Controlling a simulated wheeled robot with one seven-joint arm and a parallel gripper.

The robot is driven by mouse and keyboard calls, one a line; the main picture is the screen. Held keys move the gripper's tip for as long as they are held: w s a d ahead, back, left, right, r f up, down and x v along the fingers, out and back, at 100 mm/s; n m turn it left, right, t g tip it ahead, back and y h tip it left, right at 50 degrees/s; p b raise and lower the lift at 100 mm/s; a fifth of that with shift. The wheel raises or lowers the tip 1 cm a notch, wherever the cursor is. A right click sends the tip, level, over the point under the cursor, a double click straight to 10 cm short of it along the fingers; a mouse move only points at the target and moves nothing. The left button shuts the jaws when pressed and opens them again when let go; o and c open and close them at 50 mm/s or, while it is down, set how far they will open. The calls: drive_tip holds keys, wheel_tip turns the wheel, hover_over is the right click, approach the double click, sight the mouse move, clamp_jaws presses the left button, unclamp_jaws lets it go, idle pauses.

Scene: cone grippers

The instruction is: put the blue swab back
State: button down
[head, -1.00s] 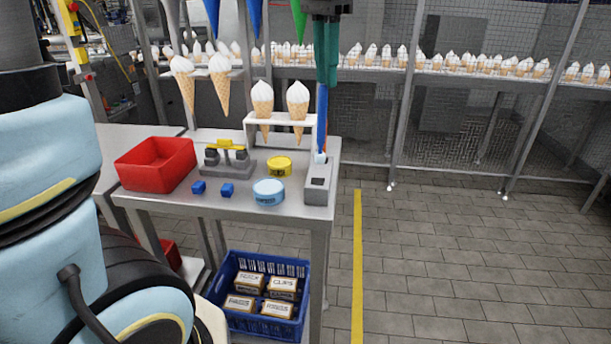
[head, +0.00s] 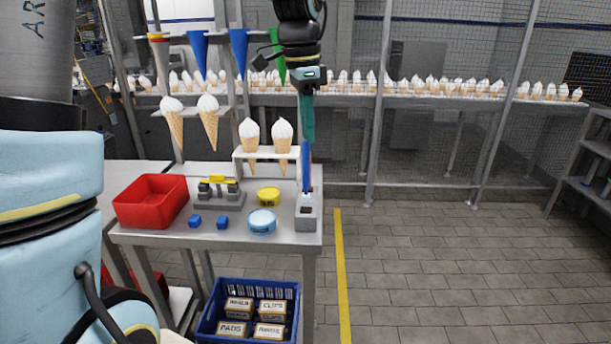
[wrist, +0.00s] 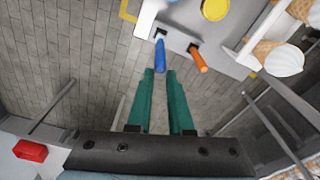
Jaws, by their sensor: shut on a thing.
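The blue swab (head: 306,166) is a thin blue stick with a pale tip, held nearly upright and tip down. My gripper (head: 307,140), with green fingers, is shut on its upper end. In the wrist view the blue swab (wrist: 160,53) runs out from between the fingertips (wrist: 160,72). The grey holder block (head: 306,222) stands at the table's right edge, and the swab's tip is at its back end. I cannot tell whether the tip is inside a hole. An orange swab (wrist: 199,60) stands in a dark slot beside the blue one.
A white cone rack (head: 240,156) with two cones stands close left of my gripper. On the table (head: 150,235) are a red bin (head: 150,203), a yellow tin (head: 269,196), a light blue tin (head: 262,221) and blue cubes (head: 222,222). The floor to the right is clear.

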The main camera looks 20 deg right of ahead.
drive_tip(key=p, duration=0.1)
hover_over(308, 189)
drive_tip(key=shift+w+f, duration=0.2)
drive_tip(key=shift+f, duration=1.35)
drive_tip(key=shift+w+f, duration=0.15)
drive_tip(key=shift+f, duration=1.5)
drive_tip(key=c, duration=0.8)
unclamp_jaws()
drive_tip(key=shift+d, duration=0.1)
drive_tip(key=r, duration=0.4)
drive_tip(key=r+b, duration=0.1)
drive_tip(key=r, duration=0.3)
drive_tip(key=a+r, duration=0.1)
drive_tip(key=r, duration=0.3)
drive_tip(key=shift+r+b, duration=0.1)
drive_tip(key=shift+b, duration=0.25)
